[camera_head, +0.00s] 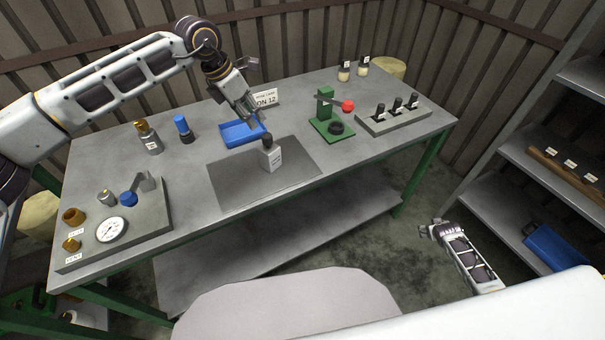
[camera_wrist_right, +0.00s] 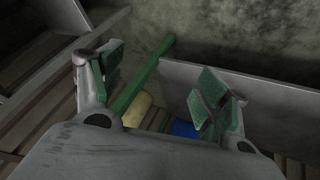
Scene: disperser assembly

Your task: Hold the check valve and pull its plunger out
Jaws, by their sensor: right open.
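No part is plainly marked as the check valve, and I cannot tell which one it is or see a plunger on it. A grey labelled container with a black top (camera_head: 270,155) stands upright on the dark mat (camera_head: 228,180). My left gripper (camera_head: 253,122) points down at the blue tray (camera_head: 238,138), behind and left of that container. Its fingertips are too small to show whether they hold something. My right gripper (camera_head: 431,231) is low at the right, away from the table. In the right wrist view it is open and empty (camera_wrist_right: 155,90).
A panel with a gauge (camera_head: 110,229) is at the table's left. A grey bottle with amber top (camera_head: 150,140) and a blue-capped part (camera_head: 183,128) stand behind. A green press (camera_head: 325,108) and a rack of black-topped parts (camera_head: 395,116) are right. Shelves (camera_head: 500,198) stand far right.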

